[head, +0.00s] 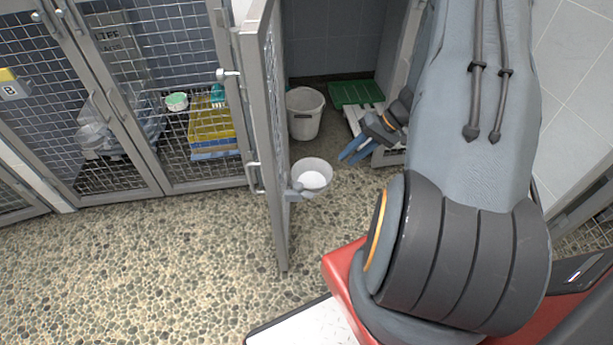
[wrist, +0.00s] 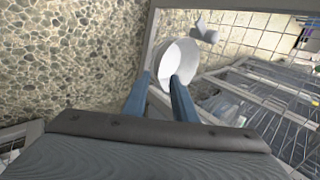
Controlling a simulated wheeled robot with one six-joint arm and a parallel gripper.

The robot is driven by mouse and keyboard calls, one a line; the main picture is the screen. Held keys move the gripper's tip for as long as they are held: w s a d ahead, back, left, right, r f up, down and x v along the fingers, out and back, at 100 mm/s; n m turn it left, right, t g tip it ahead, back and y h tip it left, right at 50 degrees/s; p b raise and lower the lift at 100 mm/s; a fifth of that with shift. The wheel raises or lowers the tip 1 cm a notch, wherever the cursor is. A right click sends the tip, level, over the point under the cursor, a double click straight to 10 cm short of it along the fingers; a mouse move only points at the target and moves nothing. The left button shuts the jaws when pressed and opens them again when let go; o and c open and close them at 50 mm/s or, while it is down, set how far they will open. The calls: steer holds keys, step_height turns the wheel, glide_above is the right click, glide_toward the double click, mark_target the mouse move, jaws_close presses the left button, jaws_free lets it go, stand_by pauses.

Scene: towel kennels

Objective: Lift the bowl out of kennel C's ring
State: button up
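A white bowl (head: 312,178) sits in a grey ring holder (head: 294,192) on the open mesh door. The kennel's letter on this door is not visible. The bowl also shows in the wrist view (wrist: 172,52), just beyond my fingertips. My gripper (head: 353,152) has two blue fingers, parted with nothing held between them. In the head view it is to the right of the bowl and slightly above it in the picture. In the wrist view the fingers (wrist: 160,76) point at the bowl's near rim, and the right fingertip overlaps the bowl. I cannot tell whether they touch.
The open door (head: 276,150) stands out from the kennel front. Behind it are a white bucket (head: 305,114) and a green mat (head: 355,93). A closed mesh kennel to the left holds yellow and blue trays (head: 212,128). The pebbled floor at front left is clear.

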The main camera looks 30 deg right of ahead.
steer(key=b+x, duration=0.1)
steer(key=x, duration=0.6)
steer(key=shift+f, duration=0.15)
steer(key=shift+s, duration=0.1)
jaws_close()
